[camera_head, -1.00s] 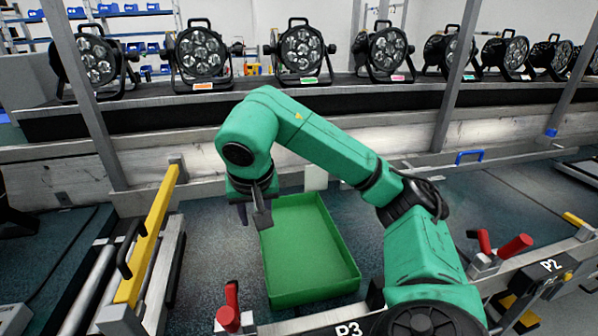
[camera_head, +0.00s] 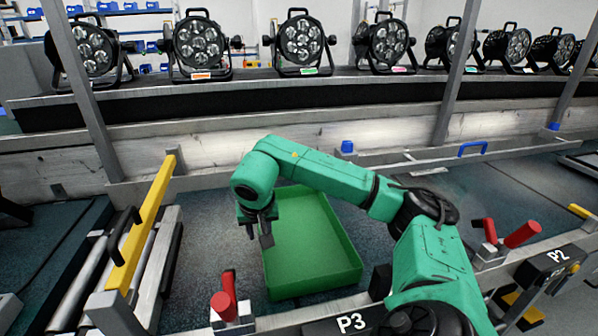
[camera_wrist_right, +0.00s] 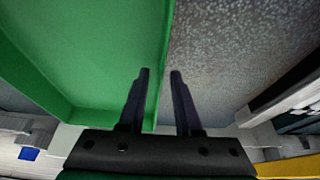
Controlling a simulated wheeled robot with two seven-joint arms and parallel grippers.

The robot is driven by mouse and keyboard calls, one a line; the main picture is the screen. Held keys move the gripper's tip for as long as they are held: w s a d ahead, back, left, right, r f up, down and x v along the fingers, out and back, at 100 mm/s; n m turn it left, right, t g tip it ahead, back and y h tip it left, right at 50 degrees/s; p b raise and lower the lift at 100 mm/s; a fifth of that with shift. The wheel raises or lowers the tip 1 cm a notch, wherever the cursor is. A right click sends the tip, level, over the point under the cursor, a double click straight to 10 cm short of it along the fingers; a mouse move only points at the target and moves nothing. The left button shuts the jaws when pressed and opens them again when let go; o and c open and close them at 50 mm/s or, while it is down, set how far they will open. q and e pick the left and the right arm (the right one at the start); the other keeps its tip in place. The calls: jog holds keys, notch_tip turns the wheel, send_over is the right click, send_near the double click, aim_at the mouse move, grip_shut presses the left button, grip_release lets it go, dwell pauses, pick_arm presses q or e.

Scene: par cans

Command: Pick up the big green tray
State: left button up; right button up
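The big green tray (camera_head: 318,250) is a shallow rectangular tray lying on the dark speckled surface in the middle of the head view. My right gripper (camera_head: 259,240) points down at the tray's left wall, near its far left part. In the right wrist view, the tray (camera_wrist_right: 85,50) fills the left side. The right gripper's two dark fingers (camera_wrist_right: 160,75) are apart, one on the tray's inner side and one over the floor, with the wall's edge between them. I cannot tell how deep the fingers reach around the wall. My left gripper is not in view.
A yellow bar (camera_head: 145,225) on a metal frame stands left of the tray. Red-handled clamps (camera_head: 227,300) line the front rail (camera_head: 290,325). Several black par cans (camera_head: 300,42) stand on the shelf behind. Bare surface (camera_head: 210,240) shows left of the tray.

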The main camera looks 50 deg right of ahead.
grip_shut()
dwell(1.2)
